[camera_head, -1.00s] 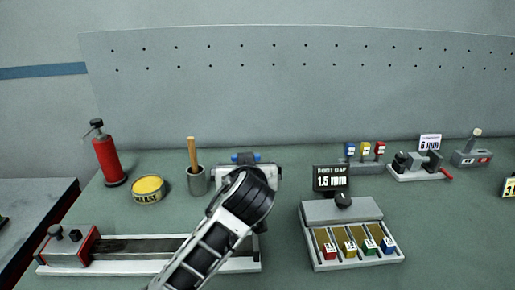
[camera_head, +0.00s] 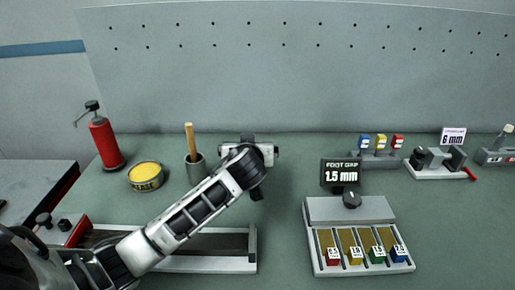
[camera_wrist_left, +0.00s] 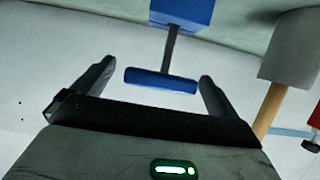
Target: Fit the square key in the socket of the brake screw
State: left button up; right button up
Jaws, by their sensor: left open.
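In the left wrist view, a blue T-handled key (camera_wrist_left: 160,80) joins a blue block (camera_wrist_left: 182,13) by a thin dark shaft. That view appears upside down. My left gripper (camera_wrist_left: 156,72) is open; the crossbar shows in the gap between its fingers, and I cannot tell whether they touch it. In the head view my left gripper (camera_head: 247,140) is over the back middle of the bench, and its own body hides the key and block. I cannot make out the brake screw or its socket. My right gripper is in neither current view.
A grey cup (camera_head: 196,170) with a wooden handle and a yellow tin (camera_head: 146,176) stand left of the gripper. A long rail fixture (camera_head: 215,265) lies below my arm. A foot-gap block tray (camera_head: 350,210) is at right. Bench between cup and tray is partly clear.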

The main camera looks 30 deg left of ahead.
pick_arm(q)
jog(key=shift+w+a+f, duration=0.1)
jog(key=shift+w+a, duration=0.05)
jog(key=c, duration=1.1)
